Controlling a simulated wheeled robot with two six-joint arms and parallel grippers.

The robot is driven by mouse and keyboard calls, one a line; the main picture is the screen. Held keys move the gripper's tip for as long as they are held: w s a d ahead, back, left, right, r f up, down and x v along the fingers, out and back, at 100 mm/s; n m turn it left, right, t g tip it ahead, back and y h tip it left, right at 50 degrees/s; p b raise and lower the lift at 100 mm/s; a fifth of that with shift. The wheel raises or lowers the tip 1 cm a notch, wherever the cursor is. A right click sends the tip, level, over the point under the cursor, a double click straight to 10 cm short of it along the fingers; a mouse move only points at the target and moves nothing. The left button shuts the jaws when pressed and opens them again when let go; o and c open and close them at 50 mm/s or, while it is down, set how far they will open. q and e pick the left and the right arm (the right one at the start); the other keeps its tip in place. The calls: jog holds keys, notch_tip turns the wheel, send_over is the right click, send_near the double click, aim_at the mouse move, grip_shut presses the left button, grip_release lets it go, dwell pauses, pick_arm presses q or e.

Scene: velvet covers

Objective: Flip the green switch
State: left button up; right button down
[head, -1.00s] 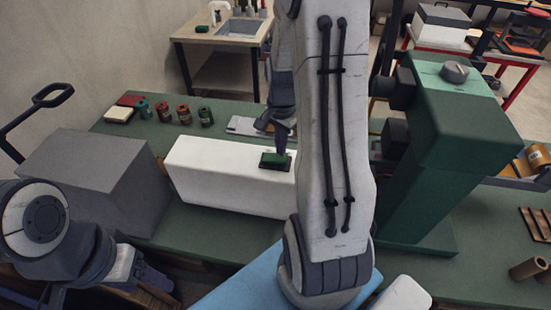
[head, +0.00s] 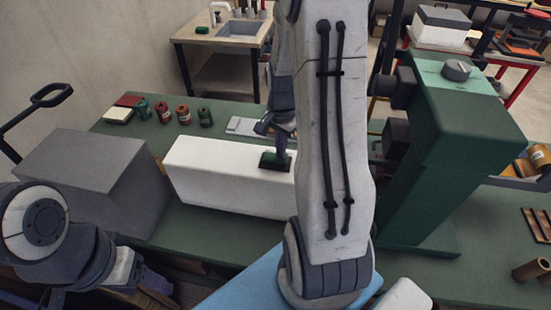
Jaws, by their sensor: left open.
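The green switch (head: 270,163) sits in a dark base on top of a long white box (head: 225,178). My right gripper (head: 279,148) points down at the switch from above and overlaps its far edge in the head view; I cannot tell whether they touch. Its jaws are mostly hidden by my own arm and too small to read. The right end of the white box is also hidden behind that arm. My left gripper (head: 152,284) is low at the left, open, in front of the table and well away from the switch.
A grey box (head: 95,180) stands left of the white box. Several small cans (head: 183,115) stand behind it. A flat grey item (head: 240,125) lies behind the switch. A large green machine (head: 445,150) stands on the right. Green tabletop between these is bare.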

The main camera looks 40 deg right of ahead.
jog(key=shift+f, duration=0.25)
jog(key=shift+r, duration=0.1)
notch_tip(320, 180, up, 7)
jog(key=p, duration=0.6)
dwell(0.6)
